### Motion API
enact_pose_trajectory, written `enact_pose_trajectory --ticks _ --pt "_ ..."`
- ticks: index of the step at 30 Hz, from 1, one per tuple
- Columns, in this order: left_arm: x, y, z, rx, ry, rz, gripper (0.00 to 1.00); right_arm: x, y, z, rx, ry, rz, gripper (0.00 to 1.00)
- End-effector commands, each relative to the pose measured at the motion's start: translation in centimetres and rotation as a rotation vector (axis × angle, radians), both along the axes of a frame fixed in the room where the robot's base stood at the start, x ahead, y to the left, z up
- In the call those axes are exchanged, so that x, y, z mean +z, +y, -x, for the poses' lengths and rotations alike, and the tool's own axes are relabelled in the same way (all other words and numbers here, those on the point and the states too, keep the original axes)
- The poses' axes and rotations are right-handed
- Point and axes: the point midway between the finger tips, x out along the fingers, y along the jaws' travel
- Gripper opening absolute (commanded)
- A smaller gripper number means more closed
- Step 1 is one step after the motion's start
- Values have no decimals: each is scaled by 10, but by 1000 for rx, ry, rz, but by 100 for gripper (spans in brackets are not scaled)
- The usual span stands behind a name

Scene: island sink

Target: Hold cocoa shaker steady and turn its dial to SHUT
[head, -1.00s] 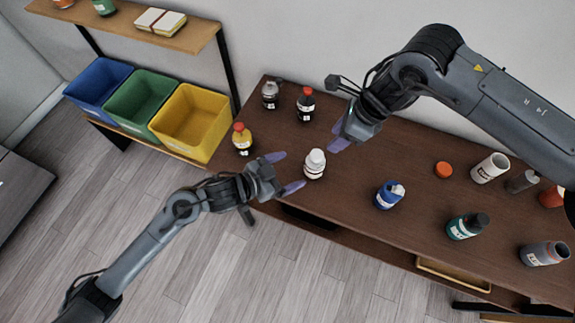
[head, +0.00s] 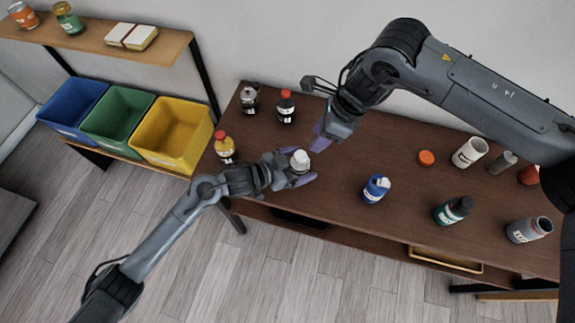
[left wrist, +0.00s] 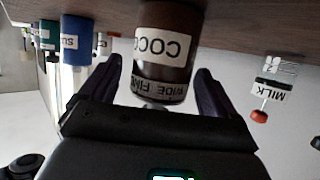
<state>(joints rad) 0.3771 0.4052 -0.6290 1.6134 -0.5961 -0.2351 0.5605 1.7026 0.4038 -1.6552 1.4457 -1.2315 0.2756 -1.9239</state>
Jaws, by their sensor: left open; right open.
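The cocoa shaker (head: 300,158) stands upright near the table's front edge, its top white in the head view. In the left wrist view the cocoa shaker (left wrist: 163,60) appears upside down, brown with a white label reading "COCO" and a band with "WIDE" and "FINE". My left gripper (head: 296,168) is open, with one finger on each side of the shaker; its fingers (left wrist: 155,75) look apart from it in the left wrist view. My right gripper (head: 319,137) is open and empty, just behind and right of the shaker. The dial's setting is not readable.
A yellow bottle with a red cap (head: 225,147) stands left of the shaker, two bottles (head: 286,108) behind it. A blue bottle (head: 375,189) stands to the right, with several containers farther right. A milk bottle (left wrist: 268,85) shows right in the left wrist view.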

Motion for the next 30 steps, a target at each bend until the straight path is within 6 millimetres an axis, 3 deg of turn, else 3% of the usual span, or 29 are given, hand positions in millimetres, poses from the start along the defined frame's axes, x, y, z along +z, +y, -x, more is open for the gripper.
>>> enact_pose_trajectory --ticks 6,17,29,30 --pt "-6 -13 -9 1 0 1 91 0 0 0 0 0 0 43" --pt "-7 -15 -10 1 0 0 91 0 0 0 0 0 0 43" --pt "-7 -15 -10 1 0 0 31 0 0 0 0 0 0 43" --pt "-7 -15 -10 1 0 0 59 0 0 0 0 0 0 43"
